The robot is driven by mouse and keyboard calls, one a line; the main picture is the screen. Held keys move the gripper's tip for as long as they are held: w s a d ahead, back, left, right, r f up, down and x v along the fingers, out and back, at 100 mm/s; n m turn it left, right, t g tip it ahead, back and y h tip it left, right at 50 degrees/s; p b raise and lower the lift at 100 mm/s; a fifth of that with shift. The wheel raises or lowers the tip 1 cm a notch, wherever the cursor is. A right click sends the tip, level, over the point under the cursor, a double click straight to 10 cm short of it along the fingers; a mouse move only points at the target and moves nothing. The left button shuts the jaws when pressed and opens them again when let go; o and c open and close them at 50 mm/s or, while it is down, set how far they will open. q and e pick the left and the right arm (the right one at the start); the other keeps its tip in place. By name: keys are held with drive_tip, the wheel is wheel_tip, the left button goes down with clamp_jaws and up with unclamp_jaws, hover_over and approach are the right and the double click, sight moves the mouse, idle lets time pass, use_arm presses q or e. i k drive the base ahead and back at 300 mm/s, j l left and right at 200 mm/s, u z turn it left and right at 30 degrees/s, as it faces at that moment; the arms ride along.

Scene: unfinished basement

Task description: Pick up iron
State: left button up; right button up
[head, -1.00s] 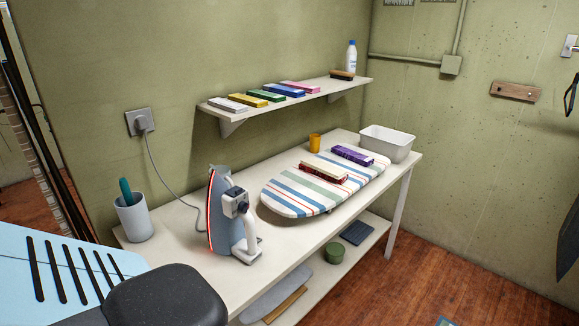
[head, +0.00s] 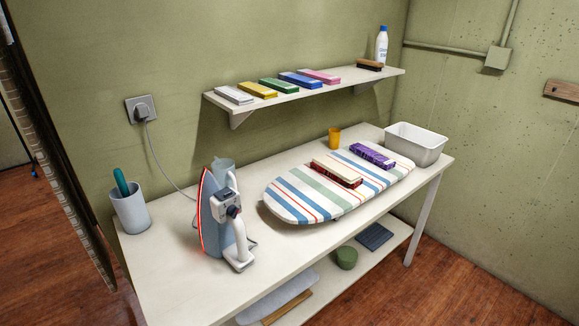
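The iron (head: 222,222) stands upright on its heel on the white table (head: 180,280), left of the ironing board. It has a blue-grey body, a white handle and a reddish glow along its soleplate edge. Its grey cord runs to a wall outlet (head: 141,109) at the left. Neither of my grippers shows in the head view.
A striped ironing board (head: 300,200) with a red box (head: 337,172) and a purple box (head: 372,155) lies right of the iron. A cup (head: 130,212) stands left of it, and a clear jug (head: 222,170) behind it. A shelf (head: 330,92) hangs above. The table's front left is clear.

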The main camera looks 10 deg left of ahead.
sight(221, 235)
drive_tip(key=i+l+u, duration=0.15)
drive_tip(key=u, duration=0.25)
drive_tip(key=i+l+u, duration=0.15)
drive_tip(key=u, duration=0.2)
drive_tip(key=i+l+u, duration=0.1)
drive_tip(key=u, duration=0.3)
drive_tip(key=i+l+u, duration=0.25)
drive_tip(key=l+u, duration=0.25)
drive_tip(key=l, duration=0.2)
